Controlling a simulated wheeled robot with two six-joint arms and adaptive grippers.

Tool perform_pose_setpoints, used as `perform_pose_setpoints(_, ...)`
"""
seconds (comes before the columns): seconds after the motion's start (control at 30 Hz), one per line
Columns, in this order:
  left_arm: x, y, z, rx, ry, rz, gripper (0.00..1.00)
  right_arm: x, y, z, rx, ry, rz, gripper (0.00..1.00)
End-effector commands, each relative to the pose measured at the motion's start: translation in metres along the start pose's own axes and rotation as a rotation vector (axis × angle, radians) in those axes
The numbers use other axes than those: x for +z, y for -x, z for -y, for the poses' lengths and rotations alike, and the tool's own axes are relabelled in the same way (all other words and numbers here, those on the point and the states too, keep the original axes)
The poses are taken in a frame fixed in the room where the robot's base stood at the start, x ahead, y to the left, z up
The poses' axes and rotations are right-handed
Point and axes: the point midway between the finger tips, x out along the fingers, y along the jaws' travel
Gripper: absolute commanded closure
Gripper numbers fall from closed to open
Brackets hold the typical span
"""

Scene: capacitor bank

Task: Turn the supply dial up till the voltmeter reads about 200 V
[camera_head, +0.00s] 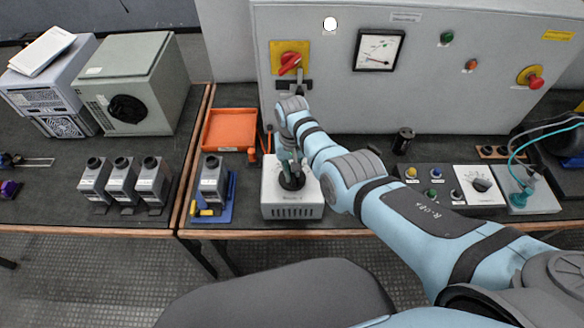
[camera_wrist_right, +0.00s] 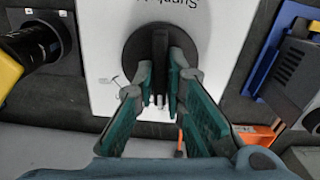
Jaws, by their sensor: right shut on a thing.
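The supply is a light grey box (camera_head: 292,208) at the front edge of the bench, with a round black dial on top. In the right wrist view the dial (camera_wrist_right: 133,52) has a raised black grip bar. My right gripper (camera_wrist_right: 163,78) points down at the dial, its green fingers shut on either side of the bar. In the head view my right gripper (camera_head: 290,172) hides part of the dial. The voltmeter (camera_head: 378,50) is a square black-framed meter on the grey cabinet. Its needle is too small to read exactly. My left gripper is not in view.
An orange tray (camera_head: 229,129) and a capacitor on a blue stand (camera_head: 212,185) lie left of the supply. The cabinet (camera_head: 330,80) has a red switch handle (camera_head: 289,63) on a yellow plate. A button panel (camera_head: 440,188) stands to the right, beyond my right arm.

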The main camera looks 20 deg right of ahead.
Motion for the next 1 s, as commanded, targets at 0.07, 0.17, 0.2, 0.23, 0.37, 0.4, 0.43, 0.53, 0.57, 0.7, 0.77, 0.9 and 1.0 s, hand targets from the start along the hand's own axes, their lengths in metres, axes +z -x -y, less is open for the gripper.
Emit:
perform_pose_setpoints(0.07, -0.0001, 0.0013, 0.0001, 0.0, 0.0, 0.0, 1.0, -0.001, 0.0013, 0.0001, -0.001, -0.036, -0.003, 1.0)
perform_pose_setpoints(0.17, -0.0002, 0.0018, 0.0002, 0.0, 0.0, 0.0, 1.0, -0.0009, 0.0011, 0.0, -0.001, -0.074, -0.003, 1.0)
perform_pose_setpoints(0.2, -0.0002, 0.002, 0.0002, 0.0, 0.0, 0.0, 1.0, -0.001, 0.0011, 0.0, -0.001, -0.087, -0.003, 1.0)
perform_pose_setpoints(0.23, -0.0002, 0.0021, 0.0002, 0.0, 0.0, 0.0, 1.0, -0.001, 0.0011, 0.0, -0.001, -0.094, -0.003, 1.0)
perform_pose_setpoints(0.37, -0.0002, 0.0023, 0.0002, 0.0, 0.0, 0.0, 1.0, -0.0011, 0.0011, -0.0001, -0.001, -0.116, -0.003, 1.0)
perform_pose_setpoints(0.4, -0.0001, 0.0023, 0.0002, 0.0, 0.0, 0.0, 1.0, -0.0012, 0.0011, 0.0, -0.001, -0.119, -0.003, 1.0)
perform_pose_setpoints(0.43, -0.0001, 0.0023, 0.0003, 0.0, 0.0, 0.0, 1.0, -0.0012, 0.001, 0.0, -0.001, -0.12, -0.003, 1.0)
perform_pose_setpoints(0.53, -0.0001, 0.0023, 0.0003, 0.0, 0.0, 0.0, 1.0, -0.0013, 0.001, 0.0, -0.001, -0.122, -0.004, 1.0)
perform_pose_setpoints(0.57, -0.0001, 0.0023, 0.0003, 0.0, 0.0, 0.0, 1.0, -0.0013, 0.001, 0.0, -0.001, -0.122, -0.004, 1.0)
perform_pose_setpoints(0.7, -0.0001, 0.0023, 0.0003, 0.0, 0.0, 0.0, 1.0, -0.0013, 0.001, 0.0, -0.001, -0.122, -0.004, 1.0)
perform_pose_setpoints(0.77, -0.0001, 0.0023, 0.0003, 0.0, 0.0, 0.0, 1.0, -0.0014, 0.001, 0.0, -0.001, -0.122, -0.004, 1.0)
perform_pose_setpoints(0.9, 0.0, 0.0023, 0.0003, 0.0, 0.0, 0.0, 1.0, -0.0011, 0.0008, -0.0001, -0.001, -0.121, -0.003, 0.69)
perform_pose_setpoints(1.0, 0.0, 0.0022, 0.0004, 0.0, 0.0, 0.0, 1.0, -0.0008, 0.0006, -0.0001, -0.001, -0.121, -0.002, 0.69)
